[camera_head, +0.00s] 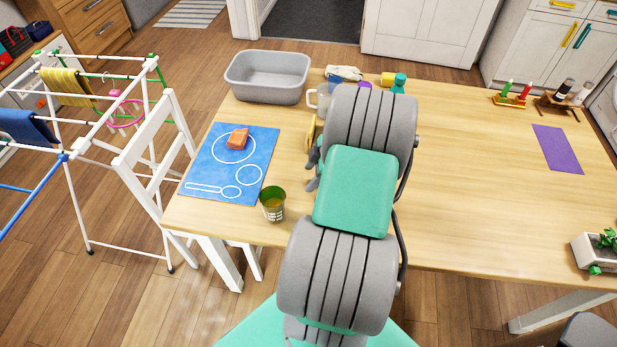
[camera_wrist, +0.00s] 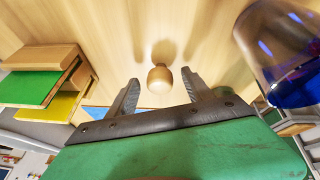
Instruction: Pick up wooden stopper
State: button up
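The wooden stopper (camera_wrist: 159,82) is a small, pale, rounded wooden piece on the wooden tabletop, in the middle of the wrist view. My gripper (camera_wrist: 160,76) is open, with one dark finger on each side of the stopper and a visible gap on both sides. It holds nothing. I cannot tell how far the stopper is from the fingertips in depth. In the head view, the stopper is not visible, apparently hidden behind my arm, and only bits of my gripper (camera_head: 313,170) show at the arm's left edge.
A clear blue-tinted vessel (camera_wrist: 285,55) stands close at the right in the wrist view. A wooden piece with green and yellow faces (camera_wrist: 45,80) is at the left.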

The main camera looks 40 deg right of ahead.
grip_shut()
dwell(0.4)
